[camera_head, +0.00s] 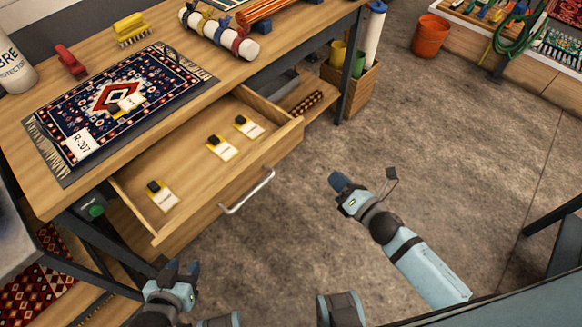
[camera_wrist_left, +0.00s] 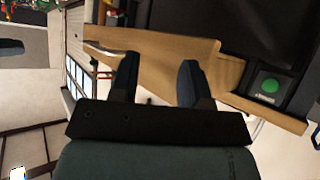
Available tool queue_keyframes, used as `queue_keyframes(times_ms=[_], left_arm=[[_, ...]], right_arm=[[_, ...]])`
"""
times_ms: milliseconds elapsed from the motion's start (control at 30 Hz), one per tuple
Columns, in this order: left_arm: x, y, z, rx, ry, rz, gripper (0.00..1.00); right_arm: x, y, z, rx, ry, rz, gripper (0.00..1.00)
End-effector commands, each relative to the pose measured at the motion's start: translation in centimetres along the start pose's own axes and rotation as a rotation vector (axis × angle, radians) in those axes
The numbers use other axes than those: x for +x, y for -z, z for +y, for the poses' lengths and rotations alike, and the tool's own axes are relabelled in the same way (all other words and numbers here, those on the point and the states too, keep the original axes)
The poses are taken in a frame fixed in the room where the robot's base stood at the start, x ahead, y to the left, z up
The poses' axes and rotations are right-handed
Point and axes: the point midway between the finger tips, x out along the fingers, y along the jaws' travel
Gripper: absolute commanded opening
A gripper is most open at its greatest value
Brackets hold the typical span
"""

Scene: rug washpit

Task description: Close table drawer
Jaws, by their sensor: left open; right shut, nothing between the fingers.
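The wooden table drawer (camera_head: 228,186) is pulled out from under the workbench top (camera_head: 50,195) in the head view. Its metal handle (camera_head: 248,192) is on the front panel. Several small tagged cards lie inside. My left gripper (camera_head: 182,270) is open and empty, just in front of the drawer's near left corner and apart from the handle. In the left wrist view its two dark fingers (camera_wrist_left: 159,78) are spread, with pale wood behind them. My right gripper (camera_head: 341,184) is shut and empty over the floor, to the right of the drawer.
A patterned rug (camera_head: 115,105) with a tag lies on the bench, beside a red clip, a yellow brush (camera_head: 130,28) and a rolled bundle (camera_head: 220,33). A wooden bin (camera_head: 352,85) stands behind the drawer. An orange bucket (camera_head: 430,36) is farther off. The concrete floor at right is clear.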

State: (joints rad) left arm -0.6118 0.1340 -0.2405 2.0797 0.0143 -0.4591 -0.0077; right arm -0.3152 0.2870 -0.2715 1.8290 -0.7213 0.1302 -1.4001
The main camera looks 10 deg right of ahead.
Motion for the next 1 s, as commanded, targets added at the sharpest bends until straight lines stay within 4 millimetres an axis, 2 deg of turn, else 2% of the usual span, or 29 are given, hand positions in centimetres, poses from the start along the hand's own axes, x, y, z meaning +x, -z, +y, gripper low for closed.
queue_keyframes(times_ms=[33, 100, 200, 300, 433, 567, 1000], left_arm=[[1.4, -2.0, -0.2, 0.002, 0.0, 0.002, 0.43], [2.0, -2.7, -0.3, 0.001, 0.0, -0.001, 0.43], [2.4, -3.1, 0.0, -0.005, -0.004, 0.006, 0.43], [2.5, -3.2, 0.2, -0.011, -0.007, 0.007, 0.43], [2.3, -2.9, 0.2, -0.012, -0.008, 0.006, 0.43], [2.1, -2.6, 0.3, -0.013, -0.008, 0.008, 0.43], [2.1, -3.1, 0.2, -0.017, -0.008, -0.005, 0.43]], right_arm=[[1.0, 1.2, -1.9, -0.185, -0.044, 0.013, 0.0], [1.8, 1.6, -2.6, -0.426, -0.101, 0.027, 0.0], [2.7, 2.1, -3.2, -0.673, -0.162, 0.037, 0.0], [3.1, 2.2, -3.5, -0.811, -0.195, 0.041, 0.0], [3.8, 2.2, -3.3, -0.859, -0.207, 0.042, 0.0], [5.6, 2.3, -2.8, -0.857, -0.208, 0.04, 0.0], [14.4, 3.4, -1.4, -0.854, -0.205, 0.041, 0.0]])
